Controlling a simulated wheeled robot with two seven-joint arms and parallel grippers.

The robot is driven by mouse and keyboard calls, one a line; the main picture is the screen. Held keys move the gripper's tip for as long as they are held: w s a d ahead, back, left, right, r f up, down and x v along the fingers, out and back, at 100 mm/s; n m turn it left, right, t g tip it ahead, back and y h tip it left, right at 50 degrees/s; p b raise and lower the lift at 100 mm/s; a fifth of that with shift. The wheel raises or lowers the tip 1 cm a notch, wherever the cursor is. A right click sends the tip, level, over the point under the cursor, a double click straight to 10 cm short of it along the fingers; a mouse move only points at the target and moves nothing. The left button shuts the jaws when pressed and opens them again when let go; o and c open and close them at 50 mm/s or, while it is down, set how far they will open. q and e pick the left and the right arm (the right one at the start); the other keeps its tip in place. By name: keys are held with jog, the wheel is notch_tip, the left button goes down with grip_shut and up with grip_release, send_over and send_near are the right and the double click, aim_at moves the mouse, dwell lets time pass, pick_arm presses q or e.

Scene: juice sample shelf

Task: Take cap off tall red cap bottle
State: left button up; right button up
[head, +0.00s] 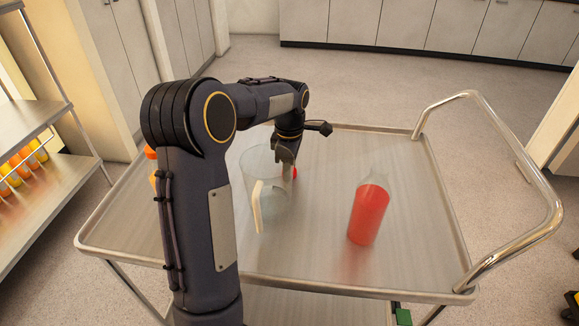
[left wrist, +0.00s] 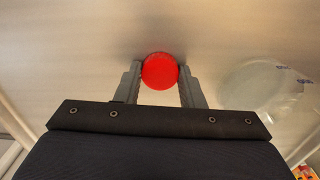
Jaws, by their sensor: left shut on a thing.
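A tall bottle of red juice (head: 368,212) stands upright on the metal cart, right of centre in the head view. Its clear neck shows no cap on top. My left gripper (head: 288,168) is low over the cart, left of the bottle and apart from it, partly behind a clear pitcher. A red cap (head: 295,173) shows at its fingers. In the left wrist view the round red cap (left wrist: 160,71) sits between the two grey fingertips, which are shut on it. Whether the cap touches the cart top is unclear. My right gripper is not in view.
The clear pitcher (head: 262,180) with a pale handle stands close beside my left gripper. An orange-capped bottle (head: 151,153) is mostly hidden behind my left arm. The cart (head: 320,275) has a raised rim and a rail handle at right. A shelf with juice bottles stands far left.

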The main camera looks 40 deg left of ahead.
pick_arm(q)
jog(key=shift+f, duration=0.15)
jog(key=o, duration=1.1)
notch_tip(320, 180, up, 12)
jog(key=shift+r+p, duration=0.15)
jog(key=shift+p, duration=1)
